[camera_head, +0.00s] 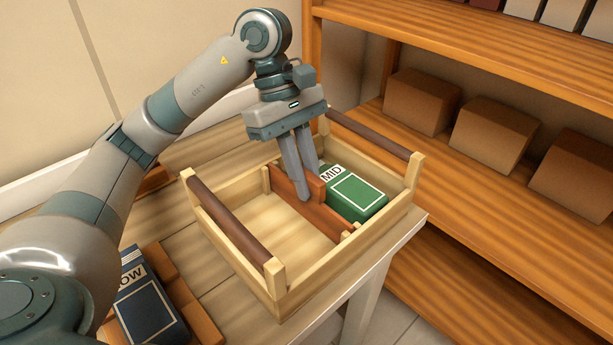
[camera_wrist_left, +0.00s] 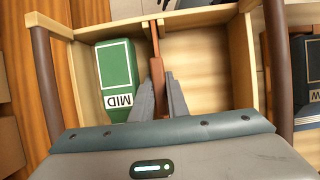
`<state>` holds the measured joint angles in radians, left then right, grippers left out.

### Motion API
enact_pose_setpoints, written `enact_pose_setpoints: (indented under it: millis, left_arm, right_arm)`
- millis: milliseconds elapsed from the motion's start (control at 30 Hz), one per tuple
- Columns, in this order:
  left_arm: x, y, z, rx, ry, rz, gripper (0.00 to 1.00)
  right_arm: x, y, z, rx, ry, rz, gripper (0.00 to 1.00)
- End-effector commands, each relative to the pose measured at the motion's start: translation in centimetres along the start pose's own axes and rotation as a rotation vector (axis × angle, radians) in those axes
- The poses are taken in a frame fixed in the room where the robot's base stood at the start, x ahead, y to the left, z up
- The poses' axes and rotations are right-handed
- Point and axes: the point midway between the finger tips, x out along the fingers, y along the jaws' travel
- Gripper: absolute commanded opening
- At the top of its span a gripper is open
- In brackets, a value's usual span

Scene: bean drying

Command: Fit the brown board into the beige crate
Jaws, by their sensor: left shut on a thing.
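The beige crate (camera_head: 330,273) stands on the table with brown bar handles along two opposite sides. The brown board (camera_head: 282,185) stands upright inside it, crossing the middle between the slotted guides on two opposite walls. Its lower edge is hard to see, so I cannot tell whether it touches the crate floor. My left gripper (camera_head: 309,184) reaches down from above and is shut on the board's raised middle part. In the left wrist view the board (camera_wrist_left: 155,45) shows edge-on, running from between the fingers (camera_wrist_left: 159,92) to the guide on the far wall. My right gripper is out of view.
A green MID packet (camera_head: 357,197) lies in the crate's right compartment, beside the board. The left compartment is empty. A dark blue packet (camera_head: 150,310) lies on a brown holder at the front left. Shelves with brown boxes (camera_head: 490,135) stand at the right.

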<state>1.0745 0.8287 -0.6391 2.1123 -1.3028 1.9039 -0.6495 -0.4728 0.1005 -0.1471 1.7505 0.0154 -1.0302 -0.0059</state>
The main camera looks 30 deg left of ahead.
Motion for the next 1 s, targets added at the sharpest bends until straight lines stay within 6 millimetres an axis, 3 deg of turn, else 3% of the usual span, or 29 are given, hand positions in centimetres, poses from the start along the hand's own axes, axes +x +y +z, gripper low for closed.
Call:
enact_pose_setpoints:
  millis: [200,233,300,667,1000]
  left_arm:
    - [0.0,0.0,0.0,0.000,0.000,0.000,0.00]
    - [0.0,0.0,0.0,0.000,0.000,0.000,0.19]
    - [0.0,0.0,0.0,0.000,0.000,0.000,0.35]
    - [-0.1,0.0,0.0,0.000,0.000,0.000,0.36]
    - [-1.6,0.0,0.0,0.000,0.000,0.001,0.36]
  right_arm:
    - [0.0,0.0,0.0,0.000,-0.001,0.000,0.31]
    - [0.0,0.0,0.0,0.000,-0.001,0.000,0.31]
    - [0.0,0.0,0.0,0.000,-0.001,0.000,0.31]
    - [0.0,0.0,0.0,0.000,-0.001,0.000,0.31]
    - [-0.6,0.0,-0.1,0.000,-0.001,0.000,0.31]
